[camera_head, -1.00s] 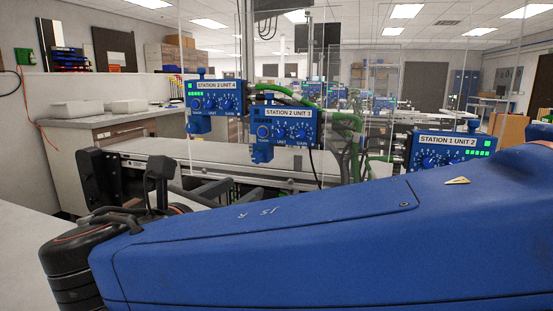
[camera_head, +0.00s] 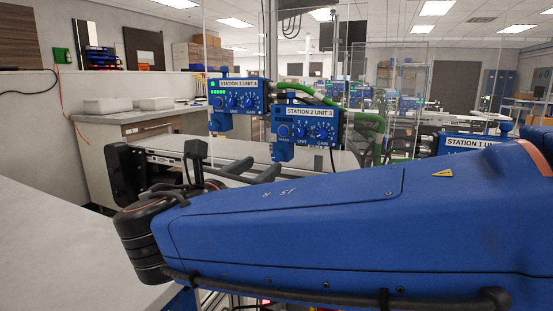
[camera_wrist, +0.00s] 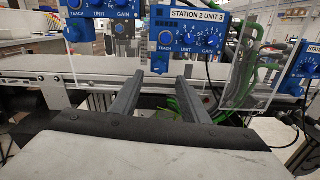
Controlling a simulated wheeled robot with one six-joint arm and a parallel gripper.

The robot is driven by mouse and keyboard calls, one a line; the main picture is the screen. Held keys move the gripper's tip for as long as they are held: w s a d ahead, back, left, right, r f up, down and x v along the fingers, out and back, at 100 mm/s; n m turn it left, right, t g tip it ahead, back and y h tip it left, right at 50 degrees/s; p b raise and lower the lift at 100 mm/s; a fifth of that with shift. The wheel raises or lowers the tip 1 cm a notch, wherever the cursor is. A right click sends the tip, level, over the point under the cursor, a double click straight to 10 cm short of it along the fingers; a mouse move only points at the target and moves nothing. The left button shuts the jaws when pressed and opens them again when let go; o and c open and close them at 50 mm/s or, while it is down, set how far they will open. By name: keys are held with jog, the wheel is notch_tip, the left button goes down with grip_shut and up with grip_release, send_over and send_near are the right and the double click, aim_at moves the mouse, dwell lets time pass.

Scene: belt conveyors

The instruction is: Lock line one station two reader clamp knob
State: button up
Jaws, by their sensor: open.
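A blue reader box labelled "STATION 2 UNIT 3" (camera_head: 306,127) is mounted above the belt. A third reader (camera_head: 462,143), on the right, is partly hidden by my arm. I cannot clearly make out which part is the clamp knob of the named reader. My gripper (camera_head: 264,168) is open and empty. In the wrist view its fingers (camera_wrist: 160,76) are apart below the Station 2 Unit 3 box.
A conveyor belt (camera_wrist: 60,83) runs behind and below the readers. Clear panels (camera_wrist: 252,62) stand beside the units, with green hoses (camera_head: 372,123) near them. A pale worktop (camera_head: 60,245) is at the lower left, and a counter with trays (camera_head: 108,105) stands behind.

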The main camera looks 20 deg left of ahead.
aim_at(276, 157)
jog(key=w, duration=0.8)
jog(key=shift+d, duration=0.3)
grip_shut()
